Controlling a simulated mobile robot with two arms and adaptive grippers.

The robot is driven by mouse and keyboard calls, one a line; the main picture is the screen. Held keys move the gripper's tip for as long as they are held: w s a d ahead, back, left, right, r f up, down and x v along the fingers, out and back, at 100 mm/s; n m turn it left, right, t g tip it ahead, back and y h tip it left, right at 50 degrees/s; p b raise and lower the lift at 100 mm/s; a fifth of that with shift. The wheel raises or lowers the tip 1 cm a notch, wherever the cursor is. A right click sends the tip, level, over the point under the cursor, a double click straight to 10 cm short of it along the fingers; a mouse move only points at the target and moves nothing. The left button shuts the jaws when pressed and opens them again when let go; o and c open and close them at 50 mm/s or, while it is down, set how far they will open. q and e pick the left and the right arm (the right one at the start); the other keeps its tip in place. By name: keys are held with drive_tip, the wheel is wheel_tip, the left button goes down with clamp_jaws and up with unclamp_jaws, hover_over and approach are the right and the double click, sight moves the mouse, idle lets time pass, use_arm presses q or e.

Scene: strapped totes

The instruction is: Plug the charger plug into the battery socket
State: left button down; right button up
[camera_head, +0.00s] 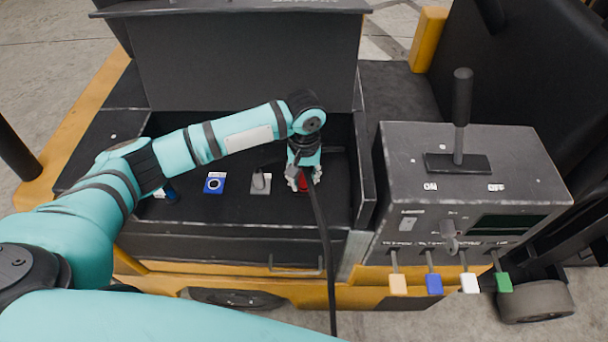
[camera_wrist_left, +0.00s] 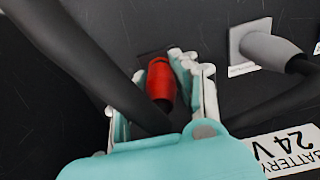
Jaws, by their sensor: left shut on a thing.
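My left gripper (camera_head: 303,180) reaches down into the open battery compartment and is shut on a red plug (camera_head: 303,185). In the left wrist view the red plug (camera_wrist_left: 161,82) lies between the fingers (camera_wrist_left: 180,85), its far end toward a dark patch on the panel. I cannot tell whether it touches or enters anything there. A thick black cable (camera_head: 324,235) hangs over the compartment's front. A blue-and-white plate with a dark ring (camera_head: 214,183) is on the panel to the left. A grey plug (camera_head: 261,181) stands on a pale plate between it and my gripper. My right gripper is not in view.
The grey plug with its black cable (camera_wrist_left: 272,48) and a "BATTERY 24V" label (camera_wrist_left: 285,150) lie right of the fingers. A raised lid (camera_head: 240,60) stands behind the compartment. A control box (camera_head: 470,170) with a lever and coloured tabs stands to the right.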

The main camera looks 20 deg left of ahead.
use_arm(q)
drive_tip(key=shift+f, duration=0.6)
idle(0.6)
drive_tip(key=c, duration=0.9)
unclamp_jaws()
drive_tip(key=shift+c, duration=0.2)
drive_tip(key=shift+r, duration=0.15)
wheel_tip(320, 180, up, 12)
drive_tip(key=shift+f, duration=0.1)
